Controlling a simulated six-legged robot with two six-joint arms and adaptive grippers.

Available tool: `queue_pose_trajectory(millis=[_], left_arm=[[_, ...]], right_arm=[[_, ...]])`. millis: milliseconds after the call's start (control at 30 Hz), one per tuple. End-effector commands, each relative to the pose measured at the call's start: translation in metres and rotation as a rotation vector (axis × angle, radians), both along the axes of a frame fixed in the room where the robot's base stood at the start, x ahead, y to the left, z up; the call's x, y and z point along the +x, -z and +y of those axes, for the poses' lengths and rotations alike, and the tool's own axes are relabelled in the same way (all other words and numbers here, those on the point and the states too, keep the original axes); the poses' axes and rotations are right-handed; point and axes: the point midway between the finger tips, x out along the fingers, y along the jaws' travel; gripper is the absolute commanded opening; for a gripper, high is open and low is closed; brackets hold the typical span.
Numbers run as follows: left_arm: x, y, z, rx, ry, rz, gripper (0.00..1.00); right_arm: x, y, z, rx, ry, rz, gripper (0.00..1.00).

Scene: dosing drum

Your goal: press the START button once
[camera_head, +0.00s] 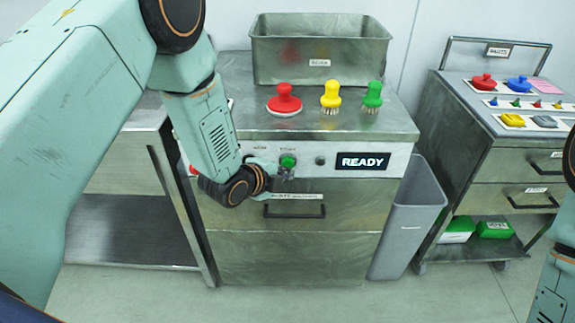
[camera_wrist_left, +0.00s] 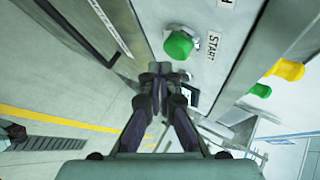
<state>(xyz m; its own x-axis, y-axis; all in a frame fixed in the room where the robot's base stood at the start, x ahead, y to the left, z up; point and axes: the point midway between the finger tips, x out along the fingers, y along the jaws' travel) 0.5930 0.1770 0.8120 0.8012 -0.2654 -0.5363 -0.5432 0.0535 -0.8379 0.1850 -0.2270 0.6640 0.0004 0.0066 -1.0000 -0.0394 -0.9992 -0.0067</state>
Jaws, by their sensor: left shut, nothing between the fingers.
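The green START button (camera_head: 288,161) sits on the light front panel of the steel cabinet, left of a dark display (camera_head: 363,161) that reads READY. In the left wrist view the button (camera_wrist_left: 178,45) is a green knob next to a START label (camera_wrist_left: 212,46). My left gripper (camera_head: 284,176) is just in front of the panel, right by the button. In the left wrist view its fingertips (camera_wrist_left: 160,72) are together and empty, just short of the button in the picture. I cannot tell whether they touch it. My right gripper is out of view.
A red button (camera_head: 194,170) is partly hidden by my left arm. A small dark knob (camera_head: 320,160) is right of START. Red, yellow and green handled tools (camera_head: 330,97) and a steel bin (camera_head: 320,52) stand on top. A grey waste bin (camera_head: 408,220) stands to the right.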

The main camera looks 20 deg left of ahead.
Motion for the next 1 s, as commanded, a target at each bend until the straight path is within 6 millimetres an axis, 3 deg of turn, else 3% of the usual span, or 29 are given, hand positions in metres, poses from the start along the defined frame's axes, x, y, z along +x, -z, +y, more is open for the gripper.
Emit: queue_pose_trajectory(millis=[1000], left_arm=[[0.0085,0.0000,0.0028,0.000,0.000,0.000,0.00]], right_arm=[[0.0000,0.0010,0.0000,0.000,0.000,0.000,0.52]])
